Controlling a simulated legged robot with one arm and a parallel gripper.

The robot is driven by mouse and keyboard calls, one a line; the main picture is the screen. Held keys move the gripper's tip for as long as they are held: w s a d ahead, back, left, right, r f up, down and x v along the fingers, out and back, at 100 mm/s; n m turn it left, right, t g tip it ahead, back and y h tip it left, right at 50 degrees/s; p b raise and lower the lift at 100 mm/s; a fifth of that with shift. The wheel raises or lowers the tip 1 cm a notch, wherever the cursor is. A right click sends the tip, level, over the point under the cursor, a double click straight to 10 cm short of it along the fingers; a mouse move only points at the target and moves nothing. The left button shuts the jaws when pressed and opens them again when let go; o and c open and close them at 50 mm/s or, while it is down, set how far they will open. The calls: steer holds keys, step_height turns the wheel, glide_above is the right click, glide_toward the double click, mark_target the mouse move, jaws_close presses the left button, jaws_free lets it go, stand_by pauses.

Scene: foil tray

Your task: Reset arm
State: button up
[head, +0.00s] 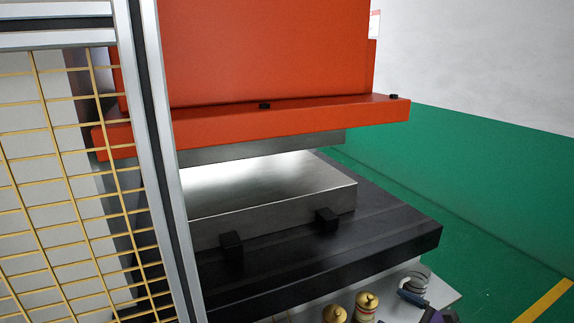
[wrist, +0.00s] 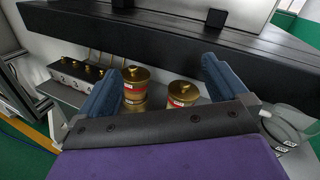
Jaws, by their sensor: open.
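My gripper (wrist: 161,67) is open in the wrist view, with its two blue fingers spread wide and nothing between them. Behind the gap between the fingers stand two brass-coloured cylinders, the left one (wrist: 135,84) and the right one (wrist: 182,92), each with a red and white band. The gripper looks apart from both. In the head view, only a small blue and purple part of my gripper (head: 412,297) shows at the bottom right edge, beside the press's black base; the rest is cut off by the frame.
A press with an orange upper part (head: 260,60), a metal block (head: 275,190) and a black base (head: 330,240) fills the middle. A yellow mesh guard (head: 60,150) with aluminium posts stands left. Green floor lies right.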

steer(key=s+a+r+n+g+y, duration=0.1)
steer(key=s+a+r+n+g, duration=0.2)
steer(key=a, duration=0.4)
steer(key=s+a+r+n+g+b, duration=0.1)
steer(key=s+a+n+g, duration=0.25)
steer(key=a, duration=0.25)
steer(key=s+a+r+n+g+y, duration=0.1)
steer(key=s+a+r+n+g, duration=0.15)
steer(key=a+n+g, duration=0.35)
steer(key=s+a+n+g+h+b, duration=0.1)
steer(key=s+a+n+h, duration=0.15)
steer(key=s, duration=0.35)
steer(key=s+a+n+g+h, duration=0.2)
steer(key=s+a, duration=0.2)
steer(key=s, duration=0.2)
steer(key=s+d+f+n+h, duration=0.1)
steer(key=s+d+n+h, duration=0.2)
steer(key=s, duration=0.4)
steer(key=s+d+f+n+h+b, duration=0.1)
steer(key=s+d+n+h, duration=0.2)
steer(key=s+d+h, duration=0.2)
steer(key=s+h, duration=0.1)
steer(key=s, duration=0.2)
steer(key=shift+d+n+h+b, duration=0.3)
steer(key=shift+d+n+h, duration=0.05)
steer(key=shift+d+n, duration=0.05)
steer(key=shift+t, duration=0.25)
steer(key=shift+c, duration=0.5)
